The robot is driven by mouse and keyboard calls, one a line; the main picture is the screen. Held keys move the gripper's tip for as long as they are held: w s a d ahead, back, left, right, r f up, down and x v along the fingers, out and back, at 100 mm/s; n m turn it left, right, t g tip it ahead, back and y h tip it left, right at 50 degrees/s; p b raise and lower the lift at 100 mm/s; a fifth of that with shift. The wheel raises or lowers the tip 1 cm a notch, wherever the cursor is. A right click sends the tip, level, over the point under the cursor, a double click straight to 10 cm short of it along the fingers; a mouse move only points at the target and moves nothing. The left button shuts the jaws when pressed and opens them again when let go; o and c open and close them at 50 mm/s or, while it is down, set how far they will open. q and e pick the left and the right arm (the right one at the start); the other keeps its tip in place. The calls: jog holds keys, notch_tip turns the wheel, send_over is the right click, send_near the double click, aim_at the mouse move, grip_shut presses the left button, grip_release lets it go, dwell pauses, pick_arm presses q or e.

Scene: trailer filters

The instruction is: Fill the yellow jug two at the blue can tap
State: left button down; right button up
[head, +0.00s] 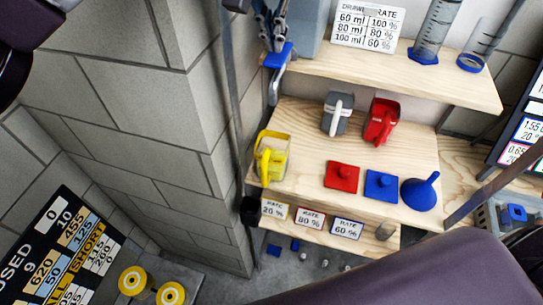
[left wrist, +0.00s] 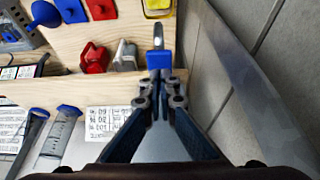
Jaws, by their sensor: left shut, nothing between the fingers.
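The yellow jug (head: 273,158) stands upright at the left end of the wooden middle shelf. Only its edge shows at the top of the left wrist view (left wrist: 160,7). The blue can tap has a blue block (head: 279,56) and a grey spout (head: 275,88); both also show in the left wrist view (left wrist: 159,60). The spout points down above the jug; I cannot tell whether it is exactly over its mouth. My left gripper (head: 272,40) is shut and empty, right at the tap's blue part. Its fingers also show in the left wrist view (left wrist: 160,90). My right gripper is out of view.
A grey jug (head: 336,118) and a red jug (head: 381,122) stand behind on the same shelf. Red (head: 342,177) and blue (head: 381,185) lids and a blue funnel (head: 421,191) lie in front. Measuring cylinders (head: 434,35) stand on the upper shelf. A block wall (head: 170,110) is at left.

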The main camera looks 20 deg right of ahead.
aim_at(275, 58)
pick_arm(q)
jog(key=shift+f+b, duration=0.9)
jog(key=shift+f, duration=0.85)
jog(key=shift+r, duration=0.1)
dwell(0.6)
dwell(3.7)
notch_tip(275, 58, up, 4)
jog(key=p, duration=0.3)
jog(key=shift+p, duration=0.3)
jog(key=shift+r, duration=2.3)
jog(key=shift+f, duration=0.1)
